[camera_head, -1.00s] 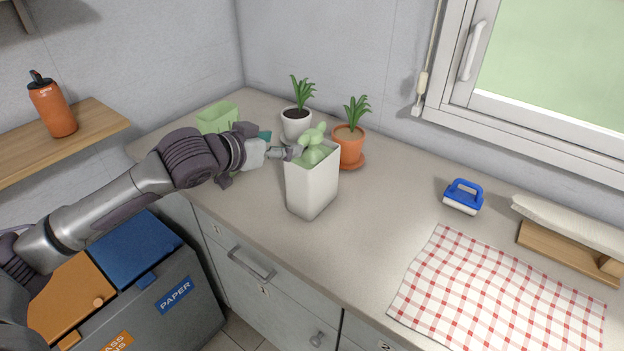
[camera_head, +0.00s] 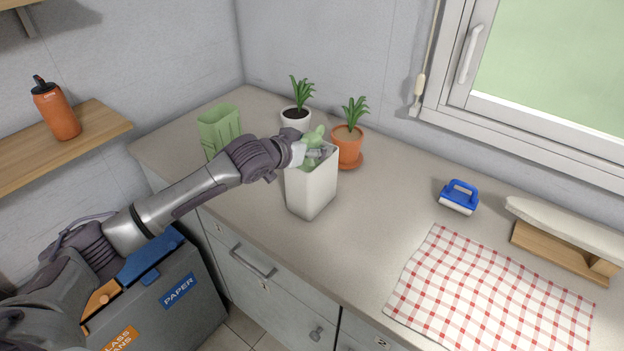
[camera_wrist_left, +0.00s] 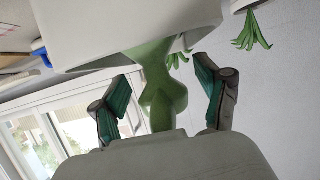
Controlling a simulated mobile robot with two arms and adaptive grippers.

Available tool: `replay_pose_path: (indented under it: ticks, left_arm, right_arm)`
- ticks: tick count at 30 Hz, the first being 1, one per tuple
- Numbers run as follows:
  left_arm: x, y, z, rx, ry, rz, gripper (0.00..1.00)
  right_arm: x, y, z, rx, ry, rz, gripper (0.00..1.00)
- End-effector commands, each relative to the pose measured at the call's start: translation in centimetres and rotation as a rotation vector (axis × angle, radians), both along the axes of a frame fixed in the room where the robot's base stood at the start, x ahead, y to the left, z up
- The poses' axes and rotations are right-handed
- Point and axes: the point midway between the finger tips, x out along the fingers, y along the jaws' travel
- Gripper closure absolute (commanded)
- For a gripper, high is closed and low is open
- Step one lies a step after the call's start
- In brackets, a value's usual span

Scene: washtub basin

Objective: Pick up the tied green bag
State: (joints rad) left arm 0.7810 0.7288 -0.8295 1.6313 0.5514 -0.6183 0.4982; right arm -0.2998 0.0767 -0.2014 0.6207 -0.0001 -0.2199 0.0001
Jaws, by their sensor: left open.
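The tied green bag (camera_head: 315,136) sits in the white bin (camera_head: 311,189) on the counter, with its knot standing above the rim. My left gripper (camera_head: 316,153) is at the bin's top beside the knot. In the left wrist view the bag's knot (camera_wrist_left: 161,92) stands between the two spread fingers of my left gripper (camera_wrist_left: 164,100), with a gap on each side. The bag's lower part is hidden inside the bin. My right gripper is not in view.
A white pot with a plant (camera_head: 296,118) and an orange pot (camera_head: 347,148) stand close behind the bin. A green container (camera_head: 218,131) is to the left. A blue brush (camera_head: 459,196) and a checked cloth (camera_head: 490,300) lie to the right.

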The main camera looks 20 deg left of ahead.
Motion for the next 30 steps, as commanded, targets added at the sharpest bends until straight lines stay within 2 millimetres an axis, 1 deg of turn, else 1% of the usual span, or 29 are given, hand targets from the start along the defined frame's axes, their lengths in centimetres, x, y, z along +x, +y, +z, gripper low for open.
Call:
replay_pose_path:
  ticks: [3, 4, 11, 12, 14, 15, 17, 30]
  left_arm:
    - [-0.02, 0.02, -0.01, 0.000, 0.000, 0.000, 0.25]
    - [-0.02, 0.02, -0.01, 0.000, 0.000, 0.000, 0.28]
    - [-0.03, 0.03, 0.00, -0.001, 0.000, 0.000, 0.67]
    - [-0.03, 0.03, 0.00, 0.000, 0.000, 0.000, 0.73]
    - [-0.04, 0.04, -0.01, -0.001, 0.000, 0.000, 0.83]
    - [-0.03, 0.03, 0.00, -0.001, 0.000, 0.000, 0.90]
    - [-0.05, 0.04, -0.01, -0.001, 0.000, 0.000, 1.00]
    - [0.02, 0.04, 0.40, -0.002, -0.005, 0.000, 1.00]
  right_arm:
    - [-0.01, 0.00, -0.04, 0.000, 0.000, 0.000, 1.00]
    - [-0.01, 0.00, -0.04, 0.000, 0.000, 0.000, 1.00]
    - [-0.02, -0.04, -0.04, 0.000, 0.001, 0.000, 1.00]
    - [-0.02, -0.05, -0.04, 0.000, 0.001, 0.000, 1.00]
    - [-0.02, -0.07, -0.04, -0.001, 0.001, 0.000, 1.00]
    - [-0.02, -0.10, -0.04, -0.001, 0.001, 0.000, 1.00]
    - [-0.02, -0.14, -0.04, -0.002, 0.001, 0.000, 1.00]
    - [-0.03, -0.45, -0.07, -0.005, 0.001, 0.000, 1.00]
